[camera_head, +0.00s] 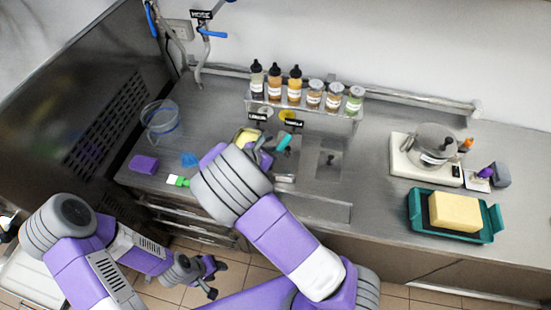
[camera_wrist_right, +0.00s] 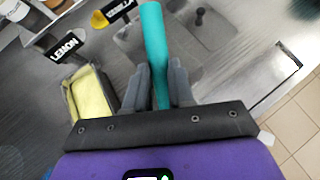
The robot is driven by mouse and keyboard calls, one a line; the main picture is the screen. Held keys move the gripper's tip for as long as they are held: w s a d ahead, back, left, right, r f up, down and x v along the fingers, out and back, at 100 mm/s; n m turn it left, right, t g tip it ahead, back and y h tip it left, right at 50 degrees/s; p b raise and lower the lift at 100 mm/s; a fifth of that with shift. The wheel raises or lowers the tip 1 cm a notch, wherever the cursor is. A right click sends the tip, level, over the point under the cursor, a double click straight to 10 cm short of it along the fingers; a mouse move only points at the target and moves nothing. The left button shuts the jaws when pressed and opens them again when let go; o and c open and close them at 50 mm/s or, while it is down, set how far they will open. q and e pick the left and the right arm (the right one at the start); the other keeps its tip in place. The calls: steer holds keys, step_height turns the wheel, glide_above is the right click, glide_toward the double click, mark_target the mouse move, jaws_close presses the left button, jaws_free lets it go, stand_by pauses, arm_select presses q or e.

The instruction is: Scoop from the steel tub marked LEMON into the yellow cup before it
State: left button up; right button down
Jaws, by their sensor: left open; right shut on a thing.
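My right gripper (camera_wrist_right: 160,85) is shut on a teal rod-shaped handle (camera_wrist_right: 153,35), probably the scoop's; no scoop head can be made out. The handle shows in the head view (camera_head: 283,142), just right of the gripper. A steel tub (camera_wrist_right: 72,100) with pale yellow contents stands by the LEMON label (camera_wrist_right: 63,50), left of the gripper. In the head view this tub (camera_head: 238,136) is partly hidden by my right arm. I cannot make out a yellow cup before it; my arm covers that spot. My left gripper (camera_head: 214,279) is open and empty, low in front of the counter.
A VANILLA label (camera_head: 293,122) with a round yellow thing (camera_head: 288,114) is right of LEMON. Behind stands a bottle rack (camera_head: 300,112). A blue cup (camera_head: 189,159), purple block (camera_head: 144,164) and clear container (camera_head: 160,117) are left. A scale (camera_head: 408,158) and teal tray (camera_head: 416,212) are right.

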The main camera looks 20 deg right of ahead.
steer(key=a+h, duration=0.1)
steer(key=s+a+r+t+h+b, duration=0.1)
steer(key=a+r+t+h+b, duration=0.1)
steer(key=h, duration=0.1)
steer(key=shift+s+a+r, duration=0.15)
steer(key=shift+s, duration=0.15)
steer(key=shift+s+a+r+t+h+b, duration=0.1)
steer(key=shift+s+a+t+h+b, duration=0.1)
steer(key=shift+a+h+b, duration=0.2)
steer(key=shift+s+a+r+t+h+b, duration=0.1)
steer(key=shift+s+a+t+h+b, duration=0.1)
steer(key=shift+a+h+b, duration=0.2)
steer(key=shift+s+a+r+t+h+b, duration=0.2)
steer(key=shift+s+a+t+h+b, duration=0.1)
steer(key=shift+a+h, duration=0.25)
steer(key=shift+s+a+r+t+h+b, duration=0.2)
steer(key=shift+a+t+h, duration=0.15)
steer(key=shift+h, duration=0.2)
steer(key=shift+f, duration=0.1)
